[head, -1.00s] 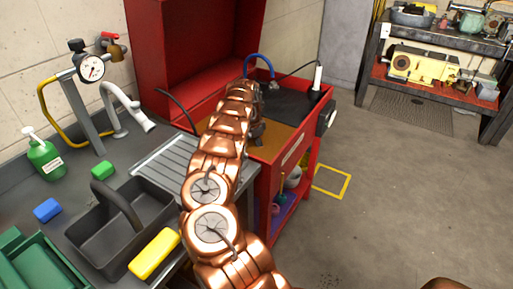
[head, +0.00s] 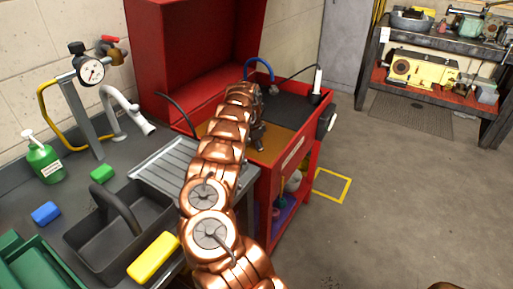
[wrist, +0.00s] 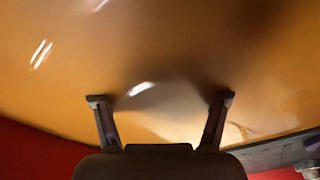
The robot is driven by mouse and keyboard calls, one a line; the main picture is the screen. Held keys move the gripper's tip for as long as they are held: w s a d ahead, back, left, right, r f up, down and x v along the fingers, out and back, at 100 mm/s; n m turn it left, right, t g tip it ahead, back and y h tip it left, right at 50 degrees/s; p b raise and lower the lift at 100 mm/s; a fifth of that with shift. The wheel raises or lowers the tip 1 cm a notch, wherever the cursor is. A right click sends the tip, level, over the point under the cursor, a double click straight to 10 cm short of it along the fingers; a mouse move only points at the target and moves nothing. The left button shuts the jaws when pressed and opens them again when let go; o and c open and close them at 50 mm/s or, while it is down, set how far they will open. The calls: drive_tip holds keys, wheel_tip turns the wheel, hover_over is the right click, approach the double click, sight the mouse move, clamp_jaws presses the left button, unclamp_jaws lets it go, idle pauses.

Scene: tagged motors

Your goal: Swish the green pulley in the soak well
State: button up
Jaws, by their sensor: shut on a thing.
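The soak well is the amber-brown basin (head: 279,143) in the top of the red wash cabinet. Its amber surface (wrist: 70,60) fills most of the wrist view, with bright glints. My gripper (head: 258,143) is over the basin in the head view, small and partly hidden by my arm. In the wrist view my gripper (wrist: 162,98) has its two fingers set wide apart, held on a thing, with their tips at the amber surface. A pale blurred patch shows between them. The green pulley cannot be made out in either view; its green colour does not show.
A black pad (head: 287,108) and a blue hose (head: 260,62) are at the basin's back. A ribbed drainboard (head: 165,162) lies left of the cabinet. A dark caddy (head: 105,240), yellow block (head: 153,257) and green bottle (head: 44,160) stand on the counter.

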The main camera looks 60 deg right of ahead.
drive_tip(key=shift+f+b, duration=0.3)
drive_tip(key=shift+f, duration=0.55)
drive_tip(key=shift+r, duration=0.1)
drive_tip(key=shift+r, duration=1.7)
drive_tip(key=shift+f+b, duration=0.5)
drive_tip(key=shift+f, duration=1.3)
drive_tip(key=shift+r+p, duration=0.35)
drive_tip(key=shift+r, duration=1.4)
drive_tip(key=shift+f, duration=0.1)
drive_tip(key=shift+f+b, duration=0.75)
drive_tip(key=shift+f, duration=0.9)
